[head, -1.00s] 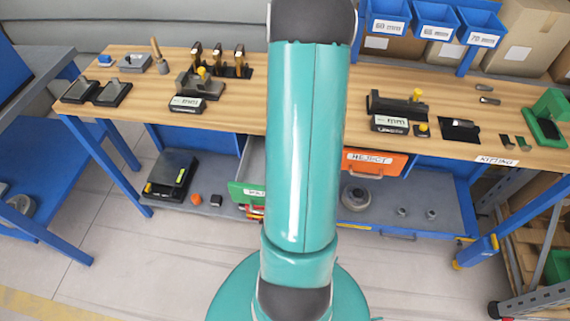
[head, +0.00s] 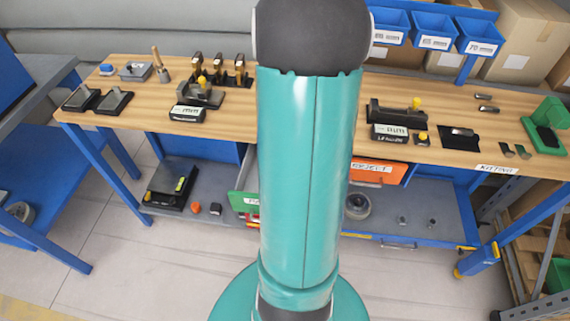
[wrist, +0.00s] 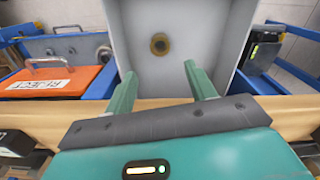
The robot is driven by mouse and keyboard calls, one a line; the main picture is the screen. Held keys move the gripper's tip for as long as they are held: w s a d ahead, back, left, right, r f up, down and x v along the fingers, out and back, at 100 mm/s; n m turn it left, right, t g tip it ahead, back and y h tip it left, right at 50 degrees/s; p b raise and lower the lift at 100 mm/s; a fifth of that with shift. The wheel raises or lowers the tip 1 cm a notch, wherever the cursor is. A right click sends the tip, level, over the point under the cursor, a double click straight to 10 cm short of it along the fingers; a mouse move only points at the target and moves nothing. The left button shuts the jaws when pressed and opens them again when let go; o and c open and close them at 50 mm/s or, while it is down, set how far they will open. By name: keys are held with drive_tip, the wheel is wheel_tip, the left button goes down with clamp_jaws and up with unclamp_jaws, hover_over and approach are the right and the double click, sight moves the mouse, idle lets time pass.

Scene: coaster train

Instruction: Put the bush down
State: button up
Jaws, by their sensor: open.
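The bush (wrist: 160,44) is a small brass ring with a dark hole. In the wrist view it sits on the grey floor of an open drawer (wrist: 215,25), clear of the drawer walls. My gripper (wrist: 160,70) is open and empty, its two teal fingers spread apart and pointing toward the drawer. The bush shows beyond and between the fingertips, apart from both. In the head view the green drawer front (head: 243,201) shows left of my arm. My arm hides the drawer's inside, the bush and my gripper there.
An orange reject drawer (head: 378,172) is beside it, also in the wrist view (wrist: 60,82). The wooden bench top (head: 225,125) carries gauges, fixtures and small trays. A lower shelf (head: 400,215) holds a few metal parts. Blue bins (head: 435,28) stand at the back.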

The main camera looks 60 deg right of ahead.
drive_tip(key=shift+r, duration=1.1)
drive_tip(key=w+a+r+n+t+h, duration=0.15)
drive_tip(key=w+a+r+n, duration=0.25)
drive_tip(key=a+r, duration=0.6)
drive_tip(key=w+a+r+n+t, duration=0.3)
drive_tip(key=a+r, duration=0.4)
drive_tip(key=a, duration=0.7)
drive_tip(key=s+a+r+n, duration=0.1)
drive_tip(key=a+r+n, duration=0.1)
drive_tip(key=a, duration=0.3)
drive_tip(key=s+a+r+n+t+y, duration=0.1)
drive_tip(key=s+a+n, duration=0.1)
drive_tip(key=a, duration=0.3)
drive_tip(key=shift+s+a+r, duration=0.2)
drive_tip(key=shift+s+r, duration=0.1)
drive_tip(key=shift+r, duration=0.1)
drive_tip(key=shift+d+y, duration=0.1)
drive_tip(key=shift+y, duration=0.15)
